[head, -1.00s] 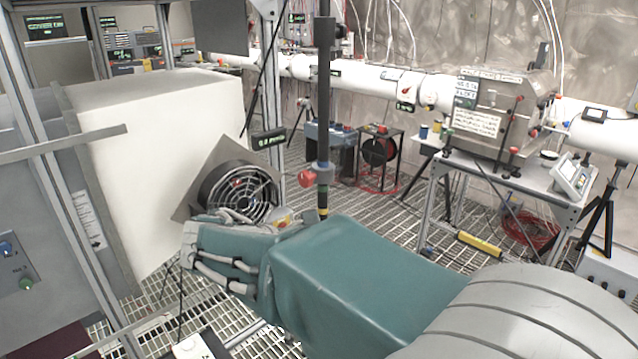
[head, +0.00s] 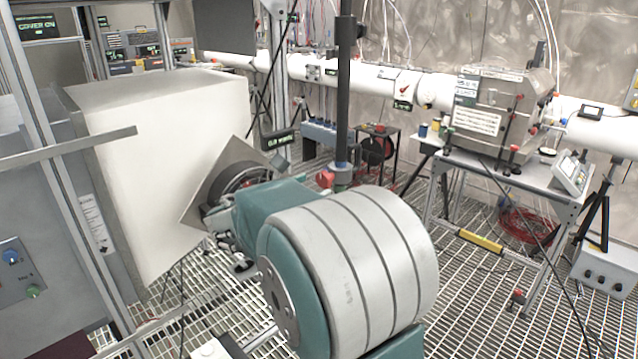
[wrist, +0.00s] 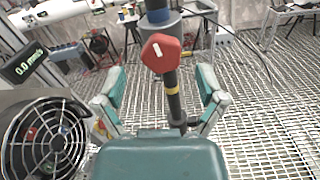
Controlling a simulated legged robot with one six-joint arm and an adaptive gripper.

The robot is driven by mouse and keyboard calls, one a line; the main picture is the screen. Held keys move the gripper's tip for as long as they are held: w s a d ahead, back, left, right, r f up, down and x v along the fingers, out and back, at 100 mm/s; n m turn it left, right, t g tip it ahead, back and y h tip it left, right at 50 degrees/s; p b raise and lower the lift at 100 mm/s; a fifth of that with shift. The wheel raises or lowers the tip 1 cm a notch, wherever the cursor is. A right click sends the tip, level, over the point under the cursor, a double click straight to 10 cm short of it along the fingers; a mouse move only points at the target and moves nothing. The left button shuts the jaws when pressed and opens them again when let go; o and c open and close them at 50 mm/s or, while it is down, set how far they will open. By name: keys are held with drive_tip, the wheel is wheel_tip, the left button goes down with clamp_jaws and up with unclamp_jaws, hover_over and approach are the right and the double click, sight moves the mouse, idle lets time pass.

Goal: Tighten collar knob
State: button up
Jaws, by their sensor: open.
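The red collar knob (wrist: 161,53) with a white mark sits on a dark upright pole (wrist: 172,92) near the top middle of the wrist view. In the head view the knob (head: 325,179) shows beside the pole (head: 343,95), just behind my arm. My gripper (wrist: 162,88) is open in the wrist view, with one teal finger on each side of the pole and the knob beyond the gap. I see no finger touching the knob. In the head view my arm hides most of the gripper and the lower pole.
A fan with a round grille (wrist: 46,138) is close on the left, with a 0.0 mm/s display (wrist: 25,63) above it. A large white box (head: 160,160) stands left. A steel table (head: 520,180) stands right.

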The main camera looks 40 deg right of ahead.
sight(321, 183)
drive_tip(key=shift+d+f, duration=0.1)
drive_tip(key=shift+d, duration=1.5)
drive_tip(key=shift+a, duration=0.35)
drive_tip(key=c, duration=1.2)
drive_tip(key=shift+o, duration=0.2)
drive_tip(key=shift+m, duration=0.3)
drive_tip(key=m, duration=0.5)
drive_tip(key=shift+w, duration=0.2)
drive_tip(key=m, duration=0.5)
drive_tip(key=shift+r+m, duration=0.2)
drive_tip(key=shift+m, duration=0.2)
drive_tip(key=o, duration=1.2)
drive_tip(key=shift+d, duration=0.1)
drive_tip(key=shift+c, duration=0.2)
drive_tip(key=shift+d, duration=0.1)
